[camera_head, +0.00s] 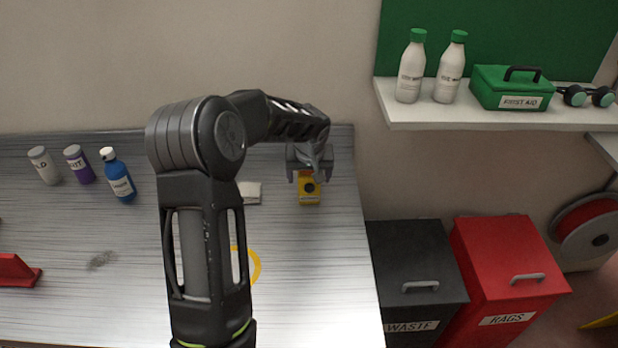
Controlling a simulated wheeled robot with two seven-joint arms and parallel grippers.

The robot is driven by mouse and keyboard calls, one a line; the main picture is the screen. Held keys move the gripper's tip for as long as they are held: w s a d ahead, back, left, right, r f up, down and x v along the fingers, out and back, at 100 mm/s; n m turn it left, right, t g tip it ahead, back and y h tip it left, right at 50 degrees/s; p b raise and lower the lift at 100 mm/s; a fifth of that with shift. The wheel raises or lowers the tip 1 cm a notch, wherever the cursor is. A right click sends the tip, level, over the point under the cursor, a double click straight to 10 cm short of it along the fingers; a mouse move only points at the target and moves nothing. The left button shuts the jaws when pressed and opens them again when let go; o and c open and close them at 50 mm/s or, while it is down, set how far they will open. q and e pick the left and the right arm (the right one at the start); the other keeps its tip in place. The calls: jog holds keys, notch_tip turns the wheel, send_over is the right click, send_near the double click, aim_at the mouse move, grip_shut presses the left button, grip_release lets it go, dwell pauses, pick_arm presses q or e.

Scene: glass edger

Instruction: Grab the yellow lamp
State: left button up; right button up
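My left arm comes up from the bottom, left of the middle, and reaches over the bench. My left gripper (309,176) is directly above and behind the lamp, pointing down. Its fingers look spread, one on each side of the lamp's upper part, which they partly hide. I cannot tell whether they touch it. My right gripper is not in view.
A pale block (250,192) and a yellow ring (255,266), partly behind my arm, are on the bench (320,290). Several bottles, including a blue one (118,177), stand at left. A shelf (480,119) and black (415,265) and red bins (505,260) are at right.

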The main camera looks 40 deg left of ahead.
pick_arm(q)
jog(key=shift+c, duration=0.6)
grip_shut()
dwell(0.7)
